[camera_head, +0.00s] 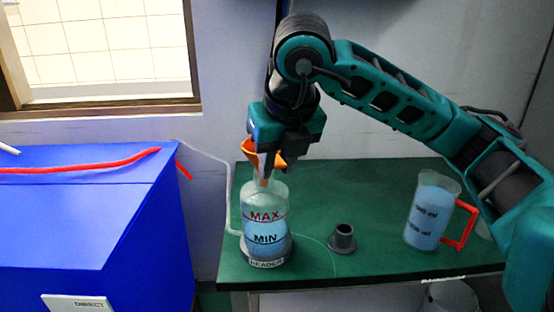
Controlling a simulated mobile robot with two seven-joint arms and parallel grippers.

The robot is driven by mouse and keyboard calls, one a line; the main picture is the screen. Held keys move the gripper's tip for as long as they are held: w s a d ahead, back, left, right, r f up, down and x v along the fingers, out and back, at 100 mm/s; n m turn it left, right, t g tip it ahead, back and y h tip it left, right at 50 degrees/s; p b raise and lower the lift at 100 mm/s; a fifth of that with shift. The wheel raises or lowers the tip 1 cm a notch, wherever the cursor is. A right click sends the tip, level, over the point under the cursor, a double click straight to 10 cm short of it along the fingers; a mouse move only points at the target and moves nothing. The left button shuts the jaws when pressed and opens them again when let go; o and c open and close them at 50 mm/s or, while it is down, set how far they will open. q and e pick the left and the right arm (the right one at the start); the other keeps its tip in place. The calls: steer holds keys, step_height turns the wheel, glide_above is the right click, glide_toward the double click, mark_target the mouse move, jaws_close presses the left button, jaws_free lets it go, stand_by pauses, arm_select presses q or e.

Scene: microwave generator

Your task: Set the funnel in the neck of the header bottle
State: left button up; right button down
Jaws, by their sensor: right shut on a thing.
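The header bottle (266,228) stands upright on the green table, marked MAX and MIN, with liquid inside. The orange funnel (251,148) is directly above the bottle, its lower end at the bottle's neck. I cannot tell whether its stem is inside the neck or just in front of it. My right gripper (268,160) points down over the bottle and is shut on the funnel. The gripper hides part of the funnel. My left gripper is not in view.
A measuring jug (431,212) with a red handle stands at the table's right. A small dark holder (343,238) stands between it and the bottle. A blue box (75,225) with a red tube is at the left. The green table (370,185) is clear behind the holder.

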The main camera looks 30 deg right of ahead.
steer(key=shift+f, duration=0.25)
steer(key=c, duration=0.8)
jaws_free()
steer(key=p+v, duration=0.4)
steer(key=v, duration=0.9)
steer(key=shift+f, duration=0.1)
